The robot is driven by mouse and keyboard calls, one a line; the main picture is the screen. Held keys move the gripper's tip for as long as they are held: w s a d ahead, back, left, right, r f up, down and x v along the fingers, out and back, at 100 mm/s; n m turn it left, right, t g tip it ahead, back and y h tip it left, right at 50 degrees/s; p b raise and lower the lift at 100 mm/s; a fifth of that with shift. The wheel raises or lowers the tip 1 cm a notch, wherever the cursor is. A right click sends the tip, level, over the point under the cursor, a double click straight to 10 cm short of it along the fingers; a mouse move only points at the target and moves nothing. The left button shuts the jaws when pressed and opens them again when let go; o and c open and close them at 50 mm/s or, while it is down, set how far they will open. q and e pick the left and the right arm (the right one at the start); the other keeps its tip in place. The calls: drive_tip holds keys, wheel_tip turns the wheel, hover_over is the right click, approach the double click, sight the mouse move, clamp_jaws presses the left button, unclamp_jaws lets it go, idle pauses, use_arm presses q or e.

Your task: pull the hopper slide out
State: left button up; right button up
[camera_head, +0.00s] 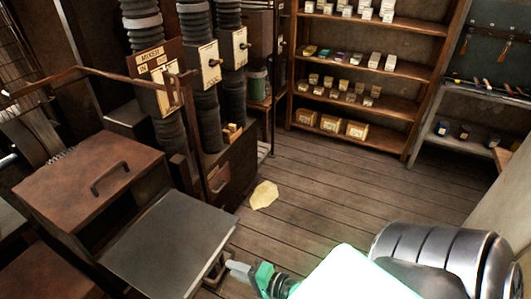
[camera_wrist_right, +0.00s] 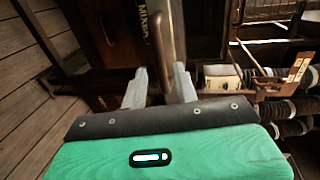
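A dark grey flat-topped unit (camera_head: 168,248) stands at the lower left in the head view, beside a brown lidded box (camera_head: 88,190). A handle (camera_head: 218,268) sits on the grey unit's right end; I take this to be the slide's handle but cannot be sure. My right gripper (camera_head: 238,268) is at this handle. In the right wrist view, its two fingers (camera_wrist_right: 160,85) stand apart, with a brown bar handle (camera_wrist_right: 156,45) between them. Gaps show beside the bar, so the gripper looks open around it. My left gripper is out of view.
Black ribbed columns with labelled plates (camera_head: 208,65) stand behind the box. A thin rusty bar (camera_head: 100,75) runs above it. A pale yellow scrap (camera_head: 264,195) lies on the wooden floor (camera_head: 320,190), which is otherwise open. Shelves (camera_head: 375,100) of small boxes stand at the back.

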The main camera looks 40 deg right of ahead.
drive_tip(key=b+v, duration=0.4)
drive_tip(key=v, duration=0.5)
idle(0.5)
drive_tip(key=s+d+f+n+g+h, duration=0.2)
drive_tip(key=d+f+n+g, duration=0.1)
drive_tip(key=f, duration=1.3)
drive_tip(key=s+d+f+n+g+h, duration=0.2)
drive_tip(key=d+f+n, duration=0.1)
drive_tip(key=f, duration=1.4)
drive_tip(key=s+a+f+n+g, duration=0.2)
drive_tip(key=s+f+n+g, duration=0.1)
drive_tip(key=s+f, duration=0.3)
drive_tip(key=s+a+f+n+g+h, duration=0.1)
drive_tip(key=s+f+n, duration=0.3)
drive_tip(key=f, duration=0.6)
drive_tip(key=s+a+f+n+g, duration=0.3)
drive_tip(key=s+f+g, duration=0.1)
drive_tip(key=s+f, duration=0.4)
drive_tip(key=shift+s+f+n+g, duration=0.3)
drive_tip(key=shift+s, duration=0.3)
